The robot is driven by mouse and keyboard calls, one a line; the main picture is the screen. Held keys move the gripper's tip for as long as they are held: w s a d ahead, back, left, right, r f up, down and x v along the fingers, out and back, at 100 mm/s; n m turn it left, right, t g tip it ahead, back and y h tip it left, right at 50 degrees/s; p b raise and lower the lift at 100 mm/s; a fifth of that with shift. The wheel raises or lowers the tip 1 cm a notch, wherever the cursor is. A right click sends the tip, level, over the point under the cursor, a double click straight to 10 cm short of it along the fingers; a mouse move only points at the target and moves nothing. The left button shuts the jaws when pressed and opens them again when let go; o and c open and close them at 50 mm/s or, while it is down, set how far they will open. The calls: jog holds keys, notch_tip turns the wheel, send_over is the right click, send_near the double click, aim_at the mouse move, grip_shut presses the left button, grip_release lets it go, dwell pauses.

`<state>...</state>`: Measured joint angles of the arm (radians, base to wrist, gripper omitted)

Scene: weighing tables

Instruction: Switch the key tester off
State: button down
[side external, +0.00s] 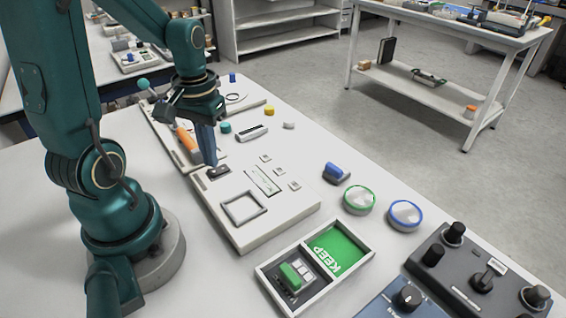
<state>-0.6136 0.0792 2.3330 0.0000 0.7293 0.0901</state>
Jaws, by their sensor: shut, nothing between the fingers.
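The key tester appears to be the pale slab (243,235) in the middle of the table, with small square keys, a flat label strip (263,180) and a raised square frame (243,208) on top. A dark rocker switch (218,173) sits at its far left end. My gripper (210,162) points down, shut and empty, with its fingertips right at the switch's far edge. I cannot tell whether the tips touch it or which way the rocker is tipped.
Behind my gripper lies another pale board with an orange-handled piece (186,139). To the right are a blue piece (336,173), a green-ringed disc (359,199) and a blue-ringed disc (405,215). A KEEP tray (263,276) and dark knob boxes (474,285) stand in front.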

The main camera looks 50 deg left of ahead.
aim_at(213, 171)
jog(key=shift+f, duration=0.9)
dwell(0.6)
jog(key=shift+r, duration=3.55)
jog(key=s+d+r+m+t, duration=0.1)
jog(key=d+r+m+t, duration=0.1)
jog(key=d, duration=0.3)
jog(key=s+d+r+m+t, duration=0.1)
jog(key=d+r+m+t, duration=0.1)
jog(key=d, duration=0.4)
jog(key=shift+d+r+m+t, duration=0.35)
jog(key=shift+m+t, duration=0.45)
jog(key=shift+m, duration=0.3)
